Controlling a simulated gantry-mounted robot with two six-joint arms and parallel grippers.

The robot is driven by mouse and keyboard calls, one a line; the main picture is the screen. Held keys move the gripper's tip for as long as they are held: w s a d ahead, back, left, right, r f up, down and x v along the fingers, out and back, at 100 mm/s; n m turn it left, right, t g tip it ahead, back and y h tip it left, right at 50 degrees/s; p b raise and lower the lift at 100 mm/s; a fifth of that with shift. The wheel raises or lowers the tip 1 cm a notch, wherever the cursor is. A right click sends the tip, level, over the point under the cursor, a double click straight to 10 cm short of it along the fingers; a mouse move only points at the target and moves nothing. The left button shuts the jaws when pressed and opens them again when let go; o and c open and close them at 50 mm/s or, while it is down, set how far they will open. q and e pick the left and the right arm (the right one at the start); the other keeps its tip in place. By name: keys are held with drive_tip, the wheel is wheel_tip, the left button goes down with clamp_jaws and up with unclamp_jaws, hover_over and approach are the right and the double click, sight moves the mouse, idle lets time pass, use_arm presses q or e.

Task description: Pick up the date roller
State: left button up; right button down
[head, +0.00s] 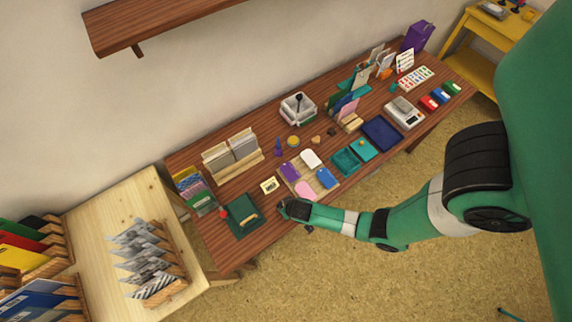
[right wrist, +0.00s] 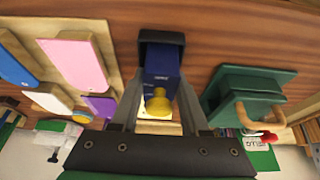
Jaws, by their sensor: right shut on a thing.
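A dark blue block with a yellow knob (right wrist: 160,66), which looks like the date roller, sits between the fingers of my right gripper in the right wrist view. My right gripper (head: 284,208) is shut on it at the front edge of the wooden table in the head view. The roller is too small and covered to make out in the head view. The gripper fingers (right wrist: 161,78) flank the block on both sides. My left gripper is in neither view.
A dark green stand (head: 243,214) is left of the gripper. A board with purple, white, pink and blue pads (head: 325,178) lies right of it. A yellow note (head: 269,184) lies behind. Teal boxes (head: 345,159) and a navy tray (head: 382,133) are farther right.

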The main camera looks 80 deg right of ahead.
idle(0.4)
drive_tip(key=shift+r+p, duration=0.35)
drive_tip(key=shift+r, duration=0.25)
drive_tip(key=p+v, duration=0.2)
drive_tip(key=v, duration=0.1)
drive_tip(key=shift+w+d+r, duration=0.1)
drive_tip(key=shift+d+r, duration=0.2)
drive_tip(key=shift+r, duration=0.1)
drive_tip(key=s+a+r+p, duration=0.4)
drive_tip(key=s+r+p, duration=0.3)
drive_tip(key=s, duration=0.5)
drive_tip(key=shift+s+r, duration=0.4)
drive_tip(key=shift+r, duration=0.2)
